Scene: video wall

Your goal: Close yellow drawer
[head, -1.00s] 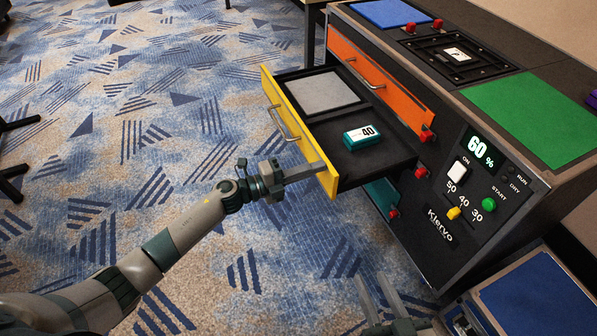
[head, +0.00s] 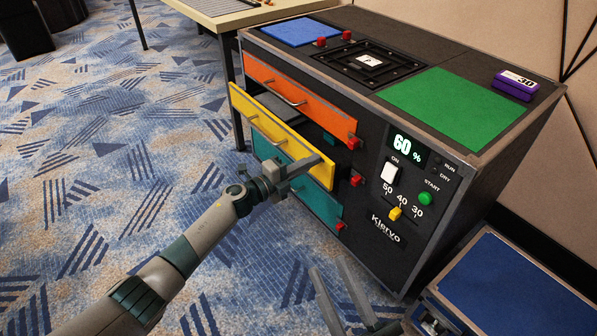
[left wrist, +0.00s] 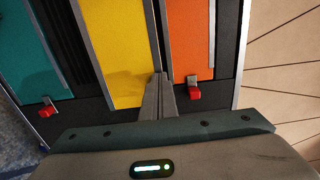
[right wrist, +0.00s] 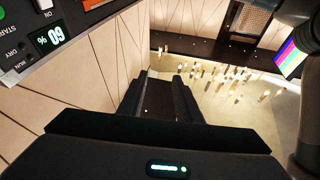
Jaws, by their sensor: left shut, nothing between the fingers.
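The shut fingers point up in the left wrist view (left wrist: 158,82). My right gripper (head: 342,275) is open and empty, low in front of the cabinet.
An orange drawer (head: 290,94) above and a teal drawer (head: 322,204) below look shut. Red catches (head: 357,180) stick out beside the drawers. A control panel (head: 410,185) is at right. A blue-topped unit (head: 525,285) stands at lower right.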

